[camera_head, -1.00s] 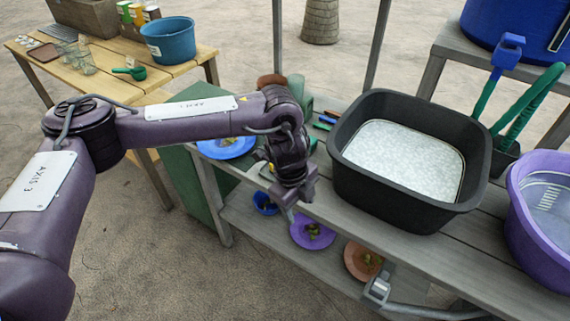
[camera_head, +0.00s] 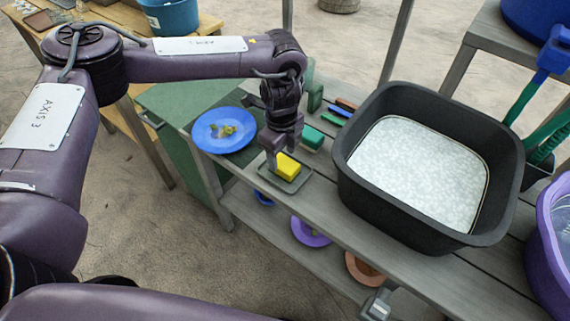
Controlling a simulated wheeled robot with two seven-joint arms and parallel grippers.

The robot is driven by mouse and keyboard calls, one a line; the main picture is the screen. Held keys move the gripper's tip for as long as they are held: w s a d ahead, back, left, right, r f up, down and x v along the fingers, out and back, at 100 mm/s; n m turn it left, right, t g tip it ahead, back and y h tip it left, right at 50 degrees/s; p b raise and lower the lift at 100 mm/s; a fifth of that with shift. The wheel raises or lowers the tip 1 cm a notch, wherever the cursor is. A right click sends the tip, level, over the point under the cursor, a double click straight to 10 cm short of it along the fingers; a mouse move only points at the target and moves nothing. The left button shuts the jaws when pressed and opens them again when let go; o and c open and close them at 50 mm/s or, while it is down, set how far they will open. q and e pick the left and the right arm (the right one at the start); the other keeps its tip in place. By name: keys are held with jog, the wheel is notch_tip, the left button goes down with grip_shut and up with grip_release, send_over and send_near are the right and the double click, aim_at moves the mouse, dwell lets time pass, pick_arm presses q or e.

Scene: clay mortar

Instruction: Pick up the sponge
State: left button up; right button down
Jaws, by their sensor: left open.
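The yellow sponge (camera_head: 288,169) lies on a small grey tray (camera_head: 300,184) on the grey bench, left of the black basin. My left gripper (camera_head: 281,153) points down right at the sponge, with a finger beside its left end. The gripper is open, and its other finger is hard to make out. I cannot tell whether the fingers touch the sponge. My right gripper is not in view.
A blue plate (camera_head: 208,134) with food scraps lies left of the gripper. A green block (camera_head: 311,138) sits just behind the sponge. The black basin (camera_head: 372,205) with pale water stands to the right, a purple tub (camera_head: 547,225) beyond it.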

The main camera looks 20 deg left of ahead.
aim_at(284, 163)
pick_arm(q)
jog(key=f, duration=0.4)
jog(key=shift+w+d, duration=0.15)
jog(key=shift+d, duration=0.15)
jog(key=shift+f, duration=0.15)
jog(key=c, duration=0.7)
jog(key=shift+c, duration=0.2)
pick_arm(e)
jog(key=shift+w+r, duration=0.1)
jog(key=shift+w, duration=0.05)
